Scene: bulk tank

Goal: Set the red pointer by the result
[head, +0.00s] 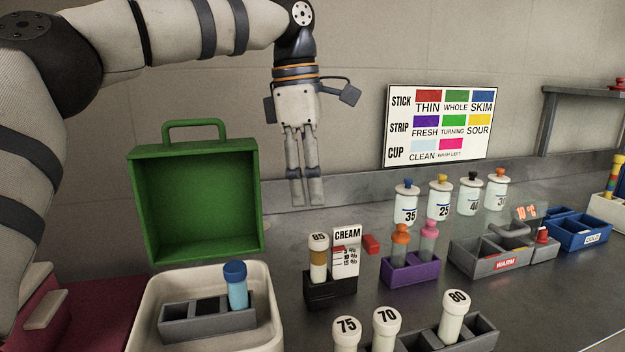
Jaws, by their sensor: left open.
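A red block (371,244), which looks like the pointer, sits at the right edge of the white CREAM card (346,258). The card has small red marks and a printed scale too small to read. Left of the card, a tube marked 85 (318,258) stands upright in a black holder (331,291); it shows a brownish-yellow layer under a pale part. My left gripper (306,203) hangs fingers down, open and empty, above and behind the tube and card, apart from both. My right gripper is out of view.
A green open box (206,148) and a white tray (148,313) with a blue-capped tube (236,285) stand left. Tubes 75, 70 and 80 (455,315) are in front. A purple rack (411,270), several numbered jars and a WARM bin (503,263) stand right. A colour chart (440,127) hangs behind.

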